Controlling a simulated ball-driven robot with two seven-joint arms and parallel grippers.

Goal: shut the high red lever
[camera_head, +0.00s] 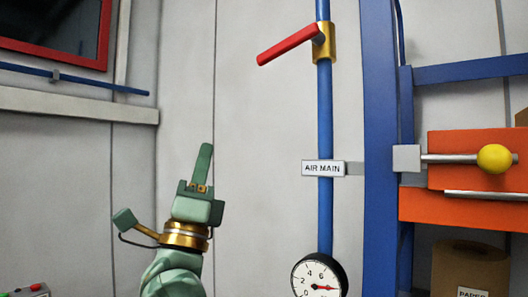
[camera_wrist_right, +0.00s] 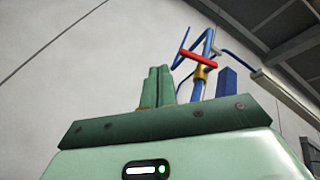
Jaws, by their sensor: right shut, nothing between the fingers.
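The red lever (camera_head: 287,45) sits high on the blue pipe (camera_head: 325,110), on a brass valve body (camera_head: 324,42). Its handle sticks out to the left of the pipe and slopes down a little toward its free end. In the right wrist view the lever (camera_wrist_right: 198,60) shows beyond my fingers, with the brass valve (camera_wrist_right: 202,72) behind it. My right gripper (camera_head: 206,149) points up, with its fingers shut and nothing between them. It is below and to the left of the lever, clear of it. In the right wrist view its fingers (camera_wrist_right: 158,86) stand together. My left gripper is not in view.
An AIR MAIN sign (camera_head: 323,168) and a pressure gauge (camera_head: 319,276) are on the pipe below the valve. A blue post (camera_head: 380,150) stands just right of the pipe. An orange unit with a yellow knob (camera_head: 494,158) is farther right. Bare wall lies between my gripper and the lever.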

